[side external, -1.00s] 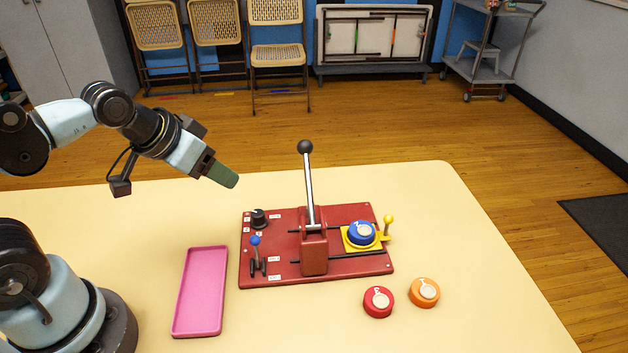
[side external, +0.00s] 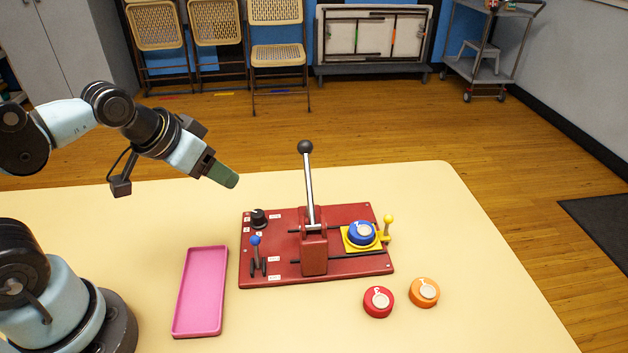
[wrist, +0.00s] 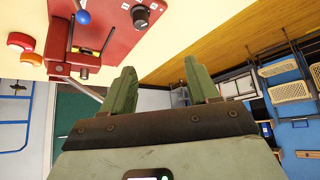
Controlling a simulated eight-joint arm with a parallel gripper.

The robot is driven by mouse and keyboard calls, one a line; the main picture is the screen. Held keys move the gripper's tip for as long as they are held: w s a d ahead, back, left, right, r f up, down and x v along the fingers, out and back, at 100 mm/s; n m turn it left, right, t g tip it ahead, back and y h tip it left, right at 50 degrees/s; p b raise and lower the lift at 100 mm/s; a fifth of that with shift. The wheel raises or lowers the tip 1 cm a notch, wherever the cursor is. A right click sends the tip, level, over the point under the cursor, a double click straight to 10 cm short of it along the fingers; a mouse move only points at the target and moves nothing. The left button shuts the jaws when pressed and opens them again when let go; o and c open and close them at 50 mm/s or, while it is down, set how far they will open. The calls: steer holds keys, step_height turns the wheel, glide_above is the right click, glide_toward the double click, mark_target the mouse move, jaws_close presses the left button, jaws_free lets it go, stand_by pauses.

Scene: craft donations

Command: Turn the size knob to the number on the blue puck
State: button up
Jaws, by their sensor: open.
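The black size knob (side external: 259,217) sits at the back left corner of the red press base (side external: 275,270), with small white labels around it. It also shows in the wrist view (wrist: 141,14). The blue puck (side external: 362,232) sits on a yellow holder (side external: 345,246) at the right of the base. Its pale top carries a mark too small to read. My gripper (side external: 230,180) is in the air, above and to the left of the knob, apart from it. In the wrist view its two green fingers (wrist: 164,92) are apart with nothing between them.
A tall black-knobbed lever (side external: 308,185) stands mid-base. A blue-tipped lever (side external: 255,241) is in front of the size knob, and a yellow-tipped one (side external: 388,220) at right. A pink tray (side external: 201,290), red puck (side external: 378,302) and orange puck (side external: 424,292) lie on the table (side external: 440,200).

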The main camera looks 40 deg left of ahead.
mark_target(257, 213)
stand_by(0.4)
steer(key=shift+c, duration=0.5)
steer(key=shift+w+d+f+m+g+h, duration=0.5)
steer(key=shift+w+f+m, duration=0.45)
steer(key=shift+f, duration=1)
steer(key=shift+w+d+f+m+g+h, duration=0.3)
steer(key=shift+w+f+m+g, duration=0.45)
steer(key=shift+f, duration=1.15)
steer(key=shift+w+d+f+m+g+h, duration=0.4)
steer(key=shift+w+f+m, duration=0.7)
steer(key=shift+f, duration=0.85)
steer(key=shift+s, duration=0.2)
jaws_close()
